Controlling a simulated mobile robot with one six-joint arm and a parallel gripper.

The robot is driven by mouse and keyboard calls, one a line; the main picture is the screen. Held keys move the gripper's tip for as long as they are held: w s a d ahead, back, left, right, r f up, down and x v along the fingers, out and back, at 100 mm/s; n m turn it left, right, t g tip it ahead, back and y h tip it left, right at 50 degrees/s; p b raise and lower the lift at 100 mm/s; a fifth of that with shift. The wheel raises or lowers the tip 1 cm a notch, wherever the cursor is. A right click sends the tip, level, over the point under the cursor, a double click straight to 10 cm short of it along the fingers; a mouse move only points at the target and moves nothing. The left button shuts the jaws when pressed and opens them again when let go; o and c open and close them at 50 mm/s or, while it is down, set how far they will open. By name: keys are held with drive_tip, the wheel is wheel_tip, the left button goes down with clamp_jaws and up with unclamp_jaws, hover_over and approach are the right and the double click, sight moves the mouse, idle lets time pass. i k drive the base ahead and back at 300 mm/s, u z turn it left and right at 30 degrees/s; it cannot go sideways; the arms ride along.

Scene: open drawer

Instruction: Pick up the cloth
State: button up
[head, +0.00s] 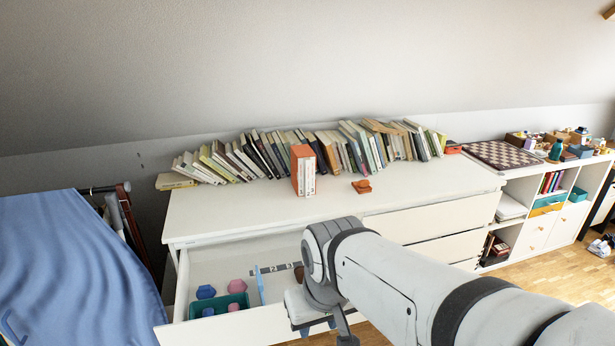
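A large blue cloth (75,260) hangs in folds at the left, draped over something beside the dresser. I cannot tell whether it is the cloth the task names. A small orange object (362,186) lies on the dresser top; its material is unclear. My gripper (325,333) is low in the middle of the head view, at the front of the open drawer and well to the right of the blue cloth. My wrist hides much of it and its tips run near the bottom edge, so its opening and what is between the fingers cannot be made out.
The white dresser (235,212) has an open drawer (215,328) holding a teal tray (243,301) and pink and blue pieces. Books (275,152) line the dresser's back, with an orange-topped box (303,170) in front. A chessboard (502,155) lies right. The dresser's front top is mostly clear.

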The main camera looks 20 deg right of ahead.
sight(361, 186)
drive_tip(key=z, duration=0.85)
drive_tip(key=k, duration=1.25)
drive_tip(key=z, duration=1.1)
drive_tip(key=i, duration=2.45)
drive_tip(key=u, duration=0.95)
drive_tip(key=i, duration=1.4)
drive_tip(key=u, duration=1.1)
drive_tip(key=i, duration=0.55)
drive_tip(key=u, duration=0.3)
drive_tip(key=k, duration=0.6)
